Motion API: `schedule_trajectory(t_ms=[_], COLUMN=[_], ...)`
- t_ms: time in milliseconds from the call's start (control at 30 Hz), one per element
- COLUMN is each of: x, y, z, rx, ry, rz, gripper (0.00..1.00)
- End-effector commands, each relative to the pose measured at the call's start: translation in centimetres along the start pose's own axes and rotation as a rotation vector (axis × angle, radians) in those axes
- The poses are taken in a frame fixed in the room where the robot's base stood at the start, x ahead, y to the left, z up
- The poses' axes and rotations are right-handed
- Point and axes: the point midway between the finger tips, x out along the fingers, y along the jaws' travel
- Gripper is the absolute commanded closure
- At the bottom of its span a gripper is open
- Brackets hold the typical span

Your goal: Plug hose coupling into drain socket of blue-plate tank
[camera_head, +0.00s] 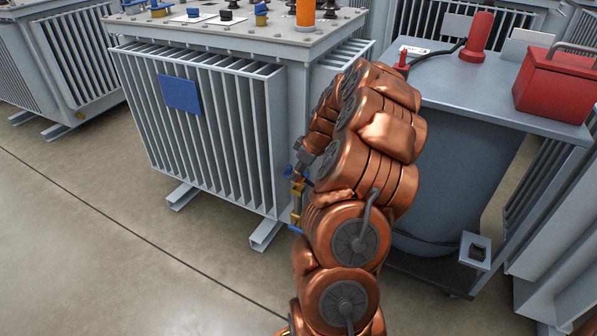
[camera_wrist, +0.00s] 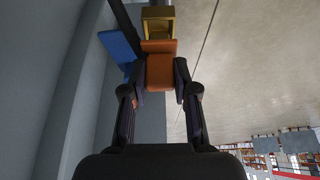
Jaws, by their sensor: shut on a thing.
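The tank with the blue plate (camera_head: 180,94) stands at centre left in the head view, its finned side (camera_head: 200,145) facing me. Brass and blue drain fittings (camera_head: 296,203) show low at its right corner, partly hidden by my copper arm. In the wrist view my gripper (camera_wrist: 160,76) is shut on an orange block-like piece, apparently the hose coupling (camera_wrist: 160,72). A square brass fitting with a dark opening, apparently the drain socket (camera_wrist: 158,22), lies straight beyond it. They meet in the picture; I cannot tell whether the coupling is inside. A blue part (camera_wrist: 118,45) is left of them.
A grey cart (camera_head: 470,88) with a red cylinder (camera_head: 478,35), a cable and a red box (camera_head: 556,78) stands right of my arm. Other finned tanks (camera_head: 65,65) stand behind and at the sides. Open concrete floor (camera_head: 100,240) lies at front left.

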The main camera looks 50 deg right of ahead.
Motion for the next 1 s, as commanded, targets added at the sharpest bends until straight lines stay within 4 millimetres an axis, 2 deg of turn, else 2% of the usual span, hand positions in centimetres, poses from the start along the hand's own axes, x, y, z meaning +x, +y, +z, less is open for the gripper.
schedule_trajectory(t_ms=[467, 1000], x=[0.1, 1.0], y=[0.0, 0.0], z=[0.1, 0.4], rx=[0.000, 0.000], ry=[0.000, 0.000], rz=[0.000, 0.001], gripper=[1.00, 1.00])
